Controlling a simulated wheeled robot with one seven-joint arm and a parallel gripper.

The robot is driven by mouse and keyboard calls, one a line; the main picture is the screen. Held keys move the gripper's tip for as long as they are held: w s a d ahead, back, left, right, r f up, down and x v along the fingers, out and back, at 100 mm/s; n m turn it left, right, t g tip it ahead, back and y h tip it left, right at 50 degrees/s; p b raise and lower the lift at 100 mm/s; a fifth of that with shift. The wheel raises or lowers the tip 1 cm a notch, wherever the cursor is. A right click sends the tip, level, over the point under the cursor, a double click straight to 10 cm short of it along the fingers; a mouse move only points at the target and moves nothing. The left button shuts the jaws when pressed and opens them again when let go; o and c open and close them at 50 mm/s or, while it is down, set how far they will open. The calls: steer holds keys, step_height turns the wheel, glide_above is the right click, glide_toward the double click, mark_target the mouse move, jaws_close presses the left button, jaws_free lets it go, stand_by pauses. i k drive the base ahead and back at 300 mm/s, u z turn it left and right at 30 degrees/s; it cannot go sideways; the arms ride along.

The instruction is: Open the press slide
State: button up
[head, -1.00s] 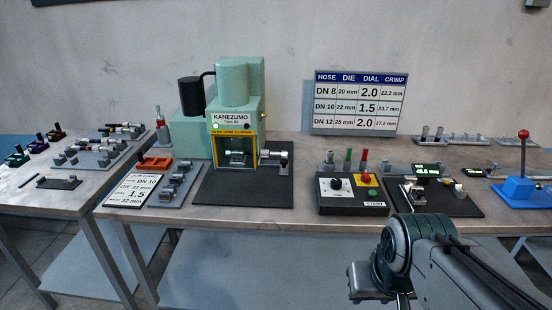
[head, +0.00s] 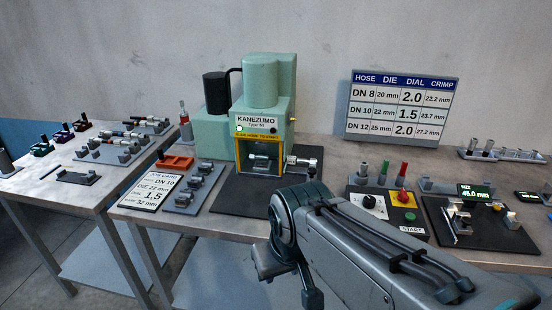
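The green press (head: 262,100), labelled KANEZUMO, stands on a dark mat on the bench. A yellow-edged opening is in its front, with a silver cylindrical part (head: 260,160) inside. A silver fitting with a knob-like end (head: 304,164) sticks out to the right of the opening. I cannot tell for sure which part is the slide or how it stands. My arm reaches in from the lower right, and its bent joint is in front of the mat, below and right of the opening. I cannot make out gripper fingers.
A control box (head: 388,212) with a dial and START label stands right of the press, partly behind my arm. A job card (head: 152,192) and a rack of dies (head: 199,184) lie left. A chart (head: 402,106) stands behind. A second table is at far left.

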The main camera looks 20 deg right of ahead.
mark_target(275, 170)
steer(key=i, duration=0.65)
steer(key=z, duration=0.65)
steer(key=i, duration=0.4)
steer(key=z, duration=0.35)
